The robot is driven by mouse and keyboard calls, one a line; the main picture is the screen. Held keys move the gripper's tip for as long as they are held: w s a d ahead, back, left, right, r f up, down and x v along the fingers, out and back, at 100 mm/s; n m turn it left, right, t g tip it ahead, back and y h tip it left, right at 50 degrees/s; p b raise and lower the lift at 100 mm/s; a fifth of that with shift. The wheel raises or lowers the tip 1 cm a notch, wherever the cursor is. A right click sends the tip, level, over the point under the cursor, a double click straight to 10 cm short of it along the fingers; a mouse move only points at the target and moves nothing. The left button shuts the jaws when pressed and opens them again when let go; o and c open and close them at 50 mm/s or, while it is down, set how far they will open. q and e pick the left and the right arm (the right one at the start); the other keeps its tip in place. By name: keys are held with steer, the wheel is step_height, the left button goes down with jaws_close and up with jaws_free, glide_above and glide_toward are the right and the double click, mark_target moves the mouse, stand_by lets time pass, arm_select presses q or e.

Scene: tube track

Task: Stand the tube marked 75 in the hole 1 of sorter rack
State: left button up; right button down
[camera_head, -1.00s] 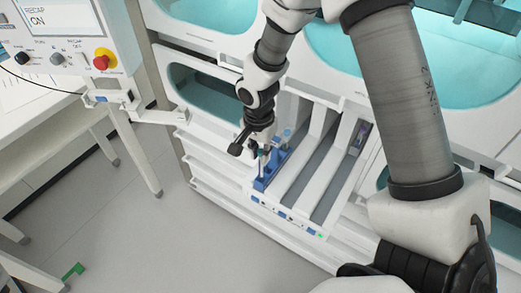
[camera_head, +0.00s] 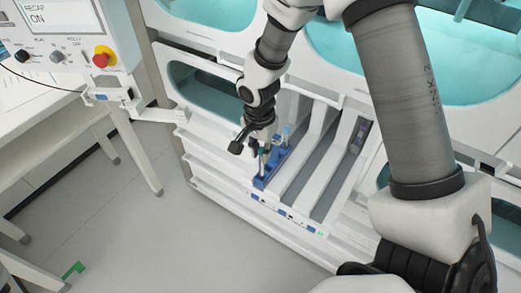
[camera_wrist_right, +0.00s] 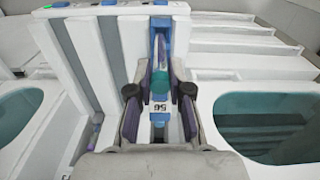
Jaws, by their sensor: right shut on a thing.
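My right gripper (camera_head: 258,150) is over the near end of a narrow blue rack (camera_head: 262,183) in the head view. In the right wrist view its two fingers (camera_wrist_right: 159,92) are on either side of a tube with a teal cap (camera_wrist_right: 159,83), and it is shut on this tube. A white label (camera_wrist_right: 159,108) shows just below the cap; its marking is too small to read surely. The blue rack (camera_wrist_right: 161,23) extends beyond the tube. Another light-blue-topped tube (camera_head: 286,133) stands at the rack's far end. The held tube's lower end and the rack holes are not clear. My left gripper is not in view.
White dividers with grey slots (camera_head: 300,165) lie right of the rack, with a dark device (camera_head: 360,135) in a far slot. A control box with a red button (camera_head: 103,57) and a white table (camera_head: 60,125) are at the left. A green piece (camera_head: 73,270) lies on the floor.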

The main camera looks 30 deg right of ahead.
steer(key=shift+w+f, duration=0.1)
steer(key=shift+f, duration=0.15)
steer(key=shift+f+b, duration=0.2)
steer(key=shift+b, duration=0.15)
steer(key=shift+f+b, duration=0.4)
steer(key=shift+f, duration=0.15)
steer(key=shift+f+b, duration=0.5)
steer(key=shift+b, duration=0.05)
steer(key=c, duration=1)
jaws_free()
